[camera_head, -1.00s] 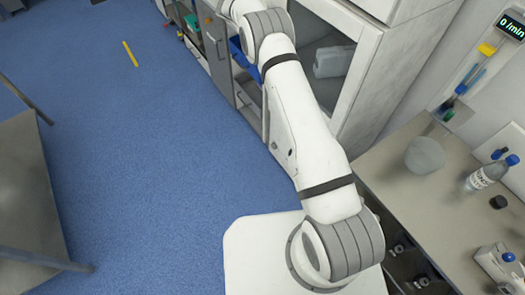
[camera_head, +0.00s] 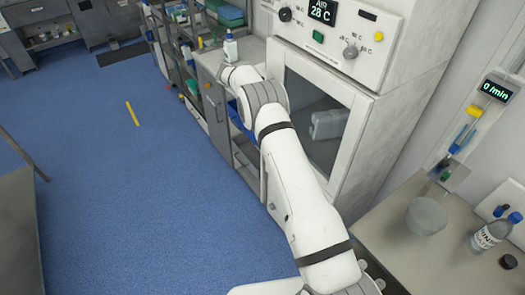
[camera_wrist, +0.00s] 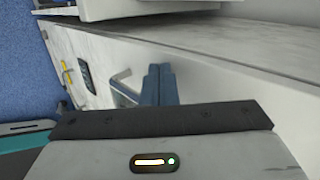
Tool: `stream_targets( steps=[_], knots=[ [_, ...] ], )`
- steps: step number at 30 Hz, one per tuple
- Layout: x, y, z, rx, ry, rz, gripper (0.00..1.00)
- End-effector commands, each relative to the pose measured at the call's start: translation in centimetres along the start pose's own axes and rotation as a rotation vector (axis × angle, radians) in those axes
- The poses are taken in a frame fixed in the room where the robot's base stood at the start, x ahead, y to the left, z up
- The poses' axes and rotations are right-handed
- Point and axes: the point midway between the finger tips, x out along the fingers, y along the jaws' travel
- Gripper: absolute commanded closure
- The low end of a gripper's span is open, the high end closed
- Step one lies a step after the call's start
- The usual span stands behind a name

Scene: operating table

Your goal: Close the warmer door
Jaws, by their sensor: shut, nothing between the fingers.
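The warmer (camera_head: 385,62) is a white cabinet with a control panel on top. Its door (camera_head: 358,130) has a white frame and a dark window, through which a white container (camera_head: 330,123) shows. The door looks close to flush with the cabinet, but I cannot tell whether it is fully shut. My gripper is hidden by my arm in the head view. In the wrist view my gripper (camera_wrist: 160,84) is shut and empty, its dark blue fingers together in front of a pale panel. I cannot tell whether they touch it.
A counter (camera_head: 395,235) at the lower right holds a round translucent vessel (camera_head: 426,216) and a bottle (camera_head: 488,233). A shelf unit with a small white bottle (camera_head: 230,47) on top stands left of the warmer. The blue floor (camera_head: 150,190) to the left is mostly clear.

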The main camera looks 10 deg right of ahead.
Motion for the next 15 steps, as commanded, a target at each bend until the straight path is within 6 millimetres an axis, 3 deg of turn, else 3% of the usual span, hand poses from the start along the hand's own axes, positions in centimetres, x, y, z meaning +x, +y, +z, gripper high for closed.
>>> stream_targets(
  steps=[4, 9, 15],
  knots=[
    [-2.6, 2.2, 1.1, -0.005, -0.009, 0.001, 1.0],
    [-6.8, 2.4, 1.5, -0.003, -0.013, 0.003, 1.0],
    [-10.4, 2.4, 1.7, -0.004, -0.011, 0.005, 1.0]
  ],
)
